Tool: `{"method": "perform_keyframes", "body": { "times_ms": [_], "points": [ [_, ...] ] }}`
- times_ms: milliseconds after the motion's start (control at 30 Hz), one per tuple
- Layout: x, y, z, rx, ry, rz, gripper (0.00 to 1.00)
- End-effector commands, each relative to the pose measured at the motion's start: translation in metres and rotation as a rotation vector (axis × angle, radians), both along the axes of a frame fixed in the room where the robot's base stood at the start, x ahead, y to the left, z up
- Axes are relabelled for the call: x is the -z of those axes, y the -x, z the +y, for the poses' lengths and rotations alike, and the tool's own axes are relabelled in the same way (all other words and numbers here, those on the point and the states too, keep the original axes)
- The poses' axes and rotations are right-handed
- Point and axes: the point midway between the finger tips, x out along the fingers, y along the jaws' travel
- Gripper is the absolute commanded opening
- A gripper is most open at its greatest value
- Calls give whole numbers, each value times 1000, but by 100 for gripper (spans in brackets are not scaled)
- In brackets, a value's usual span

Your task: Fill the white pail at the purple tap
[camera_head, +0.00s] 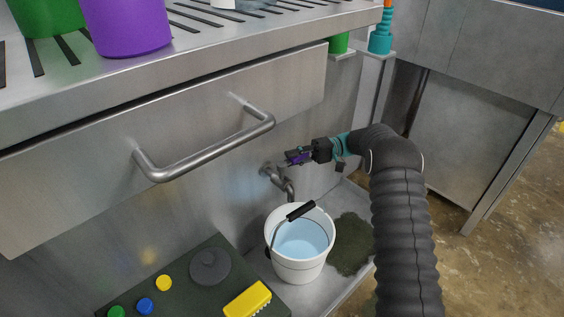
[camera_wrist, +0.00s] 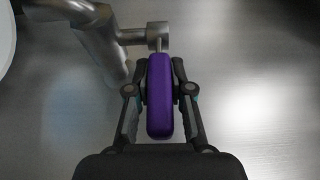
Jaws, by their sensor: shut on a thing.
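The white pail (camera_head: 297,268) stands upright on a low grey shelf under the tap, with light blue water (camera_head: 302,238) in it and its black-gripped handle leaning across the rim. The metal tap (camera_head: 277,176) sticks out of the steel wall above the pail; its spout also shows in the wrist view (camera_wrist: 100,45). My gripper (camera_head: 296,158) is shut on the tap's purple lever (camera_wrist: 160,97), one finger on each side of it. I cannot tell whether water is running from the spout. A pail edge (camera_wrist: 6,35) shows at the left of the wrist view.
A dark mat (camera_head: 182,283) with coloured caps, a grey disc and a yellow brush (camera_head: 247,299) lies left of the pail. A dark green patch (camera_head: 350,243) lies right of it. A drawer handle (camera_head: 207,148) juts out at upper left, below a counter holding a purple container (camera_head: 130,25).

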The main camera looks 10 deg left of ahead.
Motion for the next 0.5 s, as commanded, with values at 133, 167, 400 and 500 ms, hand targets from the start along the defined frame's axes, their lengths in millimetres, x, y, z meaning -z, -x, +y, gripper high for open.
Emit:
{"method": "perform_keyframes", "body": {
  "times_ms": [133,167,400,500],
  "points": [
    [0,-1,-1,1,1,-1,0],
    [0,-1,-1,1,1,-1,0],
    [0,-1,-1,2,0,-1,46],
    [0,-1,-1,3,0,-1,46]
  ]
}}
